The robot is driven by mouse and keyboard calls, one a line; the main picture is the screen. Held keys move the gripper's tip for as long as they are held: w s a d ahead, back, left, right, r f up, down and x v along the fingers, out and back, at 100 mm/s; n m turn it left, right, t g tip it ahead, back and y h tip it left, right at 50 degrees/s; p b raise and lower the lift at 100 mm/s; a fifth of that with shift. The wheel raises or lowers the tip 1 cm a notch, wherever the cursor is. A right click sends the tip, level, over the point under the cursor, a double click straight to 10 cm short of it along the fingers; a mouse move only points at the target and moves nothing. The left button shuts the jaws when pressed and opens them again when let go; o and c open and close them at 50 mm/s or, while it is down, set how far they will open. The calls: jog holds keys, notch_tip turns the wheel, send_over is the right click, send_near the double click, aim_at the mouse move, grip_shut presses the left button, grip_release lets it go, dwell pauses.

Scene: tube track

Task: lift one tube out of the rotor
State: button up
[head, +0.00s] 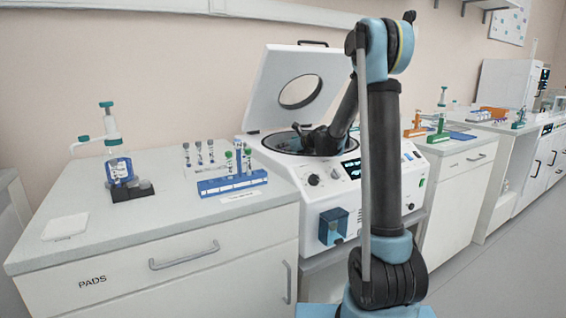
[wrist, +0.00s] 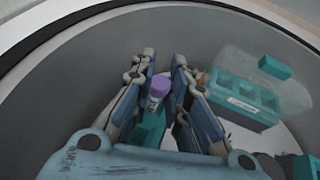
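The white centrifuge (head: 345,195) stands with its lid (head: 296,88) raised. My gripper (head: 318,138) reaches down into its open bowl (head: 285,143). In the wrist view a tube with a purple cap (wrist: 159,86) stands between the two fingers of my gripper (wrist: 163,75). The fingers are apart, one on each side of the cap, with a visible gap at least on the right. The tube sits in a teal part of the rotor (wrist: 150,130); its lower end is hidden. Another teal rotor bucket (wrist: 245,97) with several compartments lies to the right.
The bowl wall (wrist: 75,65) curves closely around my gripper. On the left bench are a blue rack (head: 232,184), a white rack of tubes (head: 205,160), a dispenser bottle (head: 118,165) and a white pad (head: 66,226).

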notch_tip(320, 180, up, 18)
jog(key=s+d, duration=1.1)
jog(key=d, duration=0.2)
jog(key=shift+s+d, duration=0.3)
jog(key=shift+s, duration=0.1)
jog(key=shift+r, duration=0.1)
jog(key=shift+r, duration=1.9)
